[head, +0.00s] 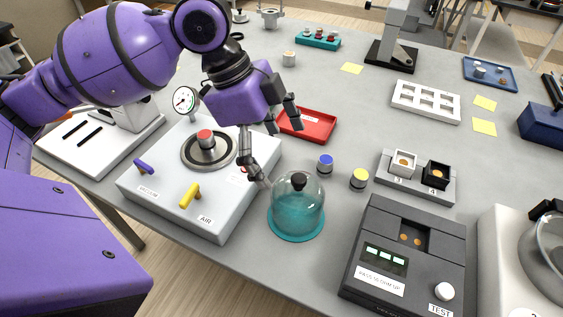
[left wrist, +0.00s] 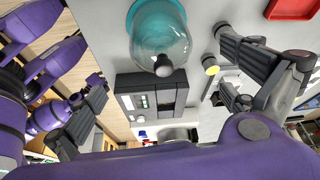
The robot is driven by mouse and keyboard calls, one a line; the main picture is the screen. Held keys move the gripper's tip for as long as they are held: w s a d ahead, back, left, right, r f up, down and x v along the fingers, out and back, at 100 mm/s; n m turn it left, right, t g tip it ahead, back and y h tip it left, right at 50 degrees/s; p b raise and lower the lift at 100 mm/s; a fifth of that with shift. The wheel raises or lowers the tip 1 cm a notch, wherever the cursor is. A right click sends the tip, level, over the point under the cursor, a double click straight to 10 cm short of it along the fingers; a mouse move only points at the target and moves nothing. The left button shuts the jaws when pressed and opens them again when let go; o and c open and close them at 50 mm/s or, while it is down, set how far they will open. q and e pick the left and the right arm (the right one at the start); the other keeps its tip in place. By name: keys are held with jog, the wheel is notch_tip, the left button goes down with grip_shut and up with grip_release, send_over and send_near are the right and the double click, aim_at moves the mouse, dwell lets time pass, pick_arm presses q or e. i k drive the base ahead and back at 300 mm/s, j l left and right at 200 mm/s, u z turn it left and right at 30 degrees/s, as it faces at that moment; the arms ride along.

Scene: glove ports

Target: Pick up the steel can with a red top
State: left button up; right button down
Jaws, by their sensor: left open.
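The steel can with a red top (head: 206,141) stands upright in the round dark-ringed port on top of the light grey box (head: 150,188) in the head view. It does not show in the left wrist view. My left gripper (head: 277,152) is open and empty, to the right of the can and above the table between the box, the red tray and the glass dome. A blue-topped can (head: 325,164) and a yellow-topped can (head: 359,179) stand on the table to its right. The yellow-topped can also shows in the left wrist view (left wrist: 211,67).
A glass dome with a black knob (head: 298,212) stands below my left gripper. The grey box carries a purple lever (head: 145,167), a yellow lever (head: 190,195) and a gauge (head: 185,100). A red tray (head: 318,137) lies behind. A dark tester (head: 400,290) stands front right.

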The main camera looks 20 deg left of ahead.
aim_at(205, 137)
jog(key=u, duration=1.25)
